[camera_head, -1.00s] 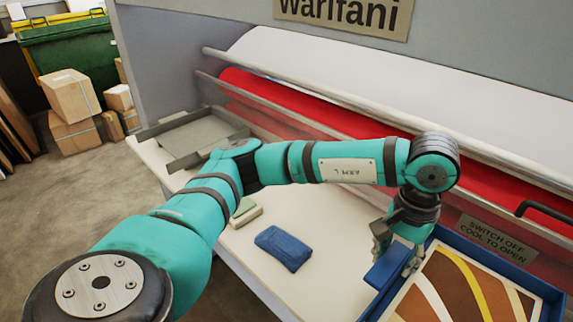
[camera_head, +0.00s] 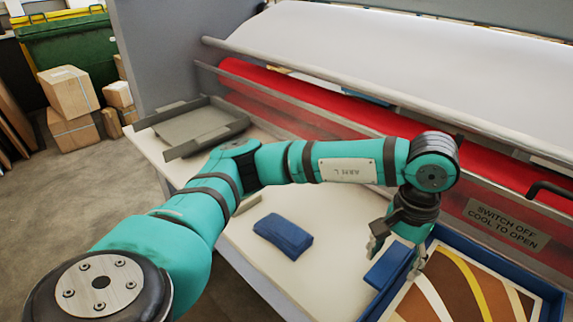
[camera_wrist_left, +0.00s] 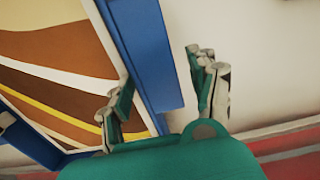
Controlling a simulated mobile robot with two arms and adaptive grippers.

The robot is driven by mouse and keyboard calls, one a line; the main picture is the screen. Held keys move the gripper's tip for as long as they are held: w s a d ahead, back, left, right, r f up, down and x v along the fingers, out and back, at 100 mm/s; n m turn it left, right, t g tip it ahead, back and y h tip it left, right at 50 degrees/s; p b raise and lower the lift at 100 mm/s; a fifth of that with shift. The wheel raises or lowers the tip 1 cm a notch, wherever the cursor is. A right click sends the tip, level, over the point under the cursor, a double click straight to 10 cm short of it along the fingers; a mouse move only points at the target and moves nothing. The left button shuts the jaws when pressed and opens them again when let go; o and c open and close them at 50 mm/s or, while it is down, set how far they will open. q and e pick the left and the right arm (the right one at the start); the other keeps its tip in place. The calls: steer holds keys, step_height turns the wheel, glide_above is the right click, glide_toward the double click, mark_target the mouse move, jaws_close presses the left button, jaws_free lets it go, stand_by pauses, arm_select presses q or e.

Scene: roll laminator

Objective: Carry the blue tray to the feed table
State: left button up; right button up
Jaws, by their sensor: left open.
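The blue tray (camera_head: 545,290) is at the lower right of the head view, with a brown, white and yellow striped picture (camera_head: 450,293) lying in it. My left gripper (camera_head: 394,262) is open at the tray's left side. One finger is on each side of the blue handle part there. In the left wrist view the tray's blue edge (camera_wrist_left: 158,75) runs between the two open fingers (camera_wrist_left: 163,98); I cannot tell whether they touch it. The feed table cannot be picked out for certain; a grey platform with raised sides (camera_head: 192,125) stands at the left. My right gripper is out of view.
The cream tabletop (camera_head: 335,225) holds a folded blue cloth (camera_head: 283,236). The laminator's red roller (camera_head: 290,97) and white roll (camera_head: 400,55) stand behind, with a bar across the front. Cardboard boxes (camera_head: 70,92) are on the floor at the left.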

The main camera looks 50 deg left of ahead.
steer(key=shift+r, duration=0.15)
arm_select(q)
step_height(320, 180, up, 12)
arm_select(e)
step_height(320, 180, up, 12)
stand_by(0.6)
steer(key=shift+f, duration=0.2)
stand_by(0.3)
